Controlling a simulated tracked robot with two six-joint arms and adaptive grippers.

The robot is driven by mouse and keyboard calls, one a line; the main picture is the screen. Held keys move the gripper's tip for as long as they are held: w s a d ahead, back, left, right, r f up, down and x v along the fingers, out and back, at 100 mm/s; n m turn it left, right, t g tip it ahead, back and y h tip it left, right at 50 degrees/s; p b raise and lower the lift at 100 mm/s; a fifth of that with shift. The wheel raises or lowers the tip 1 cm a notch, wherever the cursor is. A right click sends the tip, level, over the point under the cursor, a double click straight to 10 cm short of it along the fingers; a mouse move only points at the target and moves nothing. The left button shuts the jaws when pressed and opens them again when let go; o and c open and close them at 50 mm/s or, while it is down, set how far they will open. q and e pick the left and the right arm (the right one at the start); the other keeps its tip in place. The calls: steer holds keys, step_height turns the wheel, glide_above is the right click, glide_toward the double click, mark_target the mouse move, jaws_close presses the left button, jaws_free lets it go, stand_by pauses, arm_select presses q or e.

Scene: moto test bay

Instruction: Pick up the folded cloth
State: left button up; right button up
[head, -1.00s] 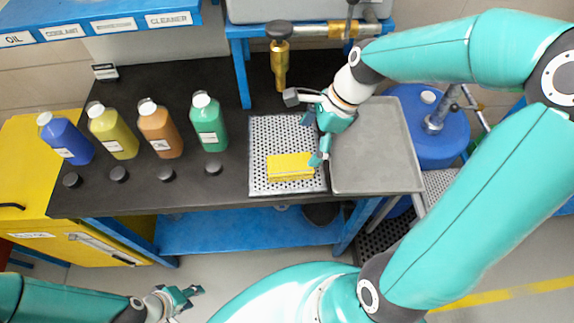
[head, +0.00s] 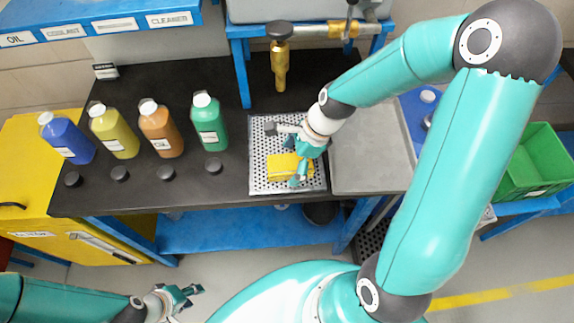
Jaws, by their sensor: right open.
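The folded cloth (head: 279,167) is yellow and lies on a perforated metal tray (head: 258,184) on the black bench. My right gripper (head: 290,168) is open over the cloth, and its fingers cover part of the cloth's right side. I cannot tell whether the fingers touch the cloth. My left gripper (head: 190,301) is low at the bottom of the view, in front of the bench and away from the cloth; its fingers look apart and empty.
Blue (head: 67,143), yellow (head: 113,136), orange (head: 160,134) and green (head: 209,128) bottles stand left of the tray, with black caps before them. A plain grey tray (head: 365,165) adjoins on the right. A brass tap (head: 280,65) hangs behind. A green crate (head: 538,165) stands far right.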

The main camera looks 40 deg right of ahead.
mark_target(291, 163)
steer(key=c, duration=1.1)
steer(key=shift+r, duration=0.1)
steer(key=shift+c, duration=0.2)
step_height(291, 163, up, 10)
